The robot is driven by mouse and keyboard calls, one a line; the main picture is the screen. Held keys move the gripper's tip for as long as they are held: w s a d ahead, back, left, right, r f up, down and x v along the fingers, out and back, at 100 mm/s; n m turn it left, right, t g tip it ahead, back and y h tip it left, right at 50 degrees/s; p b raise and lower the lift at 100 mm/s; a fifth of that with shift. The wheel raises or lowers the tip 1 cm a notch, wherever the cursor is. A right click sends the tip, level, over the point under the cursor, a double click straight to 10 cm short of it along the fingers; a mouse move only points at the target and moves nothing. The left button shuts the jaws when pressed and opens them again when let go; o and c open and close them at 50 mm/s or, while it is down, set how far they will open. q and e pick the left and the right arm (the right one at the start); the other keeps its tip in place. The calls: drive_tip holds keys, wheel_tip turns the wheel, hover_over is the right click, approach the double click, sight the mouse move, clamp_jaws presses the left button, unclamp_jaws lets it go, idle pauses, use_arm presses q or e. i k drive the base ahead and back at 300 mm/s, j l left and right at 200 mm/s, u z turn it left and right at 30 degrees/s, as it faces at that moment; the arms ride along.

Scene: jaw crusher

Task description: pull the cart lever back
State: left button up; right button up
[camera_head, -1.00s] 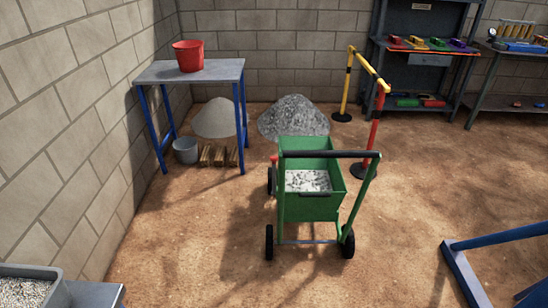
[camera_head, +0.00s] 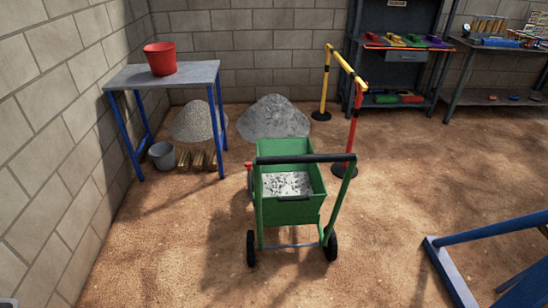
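The green cart (camera_head: 307,212) stands upright on its wheels on the dirt floor, near the middle of the view. Its bin holds grey gravel (camera_head: 287,184). A black handle bar (camera_head: 305,158) runs across the top of its green frame on the near side. A small red part, possibly the lever (camera_head: 248,165), shows at the left side of the bin; most of it is hidden by the cart. Neither of my grippers is in view.
A table (camera_head: 190,73) with a red bucket (camera_head: 161,58) stands at the left wall. Gravel piles (camera_head: 274,118) and a yellow and red barrier (camera_head: 348,70) are behind the cart. A blue frame (camera_head: 490,231) is at the right. The floor before the cart is clear.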

sight(248, 166)
drive_tip(key=i+j+z, duration=0.2)
drive_tip(key=i+z, duration=0.25)
drive_tip(key=i+j+z, duration=0.75)
drive_tip(key=z, duration=0.15)
drive_tip(key=j+z, duration=0.3)
drive_tip(key=j, duration=0.2)
drive_tip(key=j+z, duration=0.3)
drive_tip(key=j, duration=0.25)
drive_tip(key=k+j+z, duration=0.3)
drive_tip(key=j, duration=0.15)
drive_tip(key=j+z, duration=0.3)
drive_tip(key=j, duration=0.2)
drive_tip(key=k+j+z, duration=0.6)
drive_tip(key=j, duration=0.2)
drive_tip(key=k+j+z, duration=0.3)
drive_tip(key=i+j, duration=0.05)
drive_tip(key=i, duration=0.05)
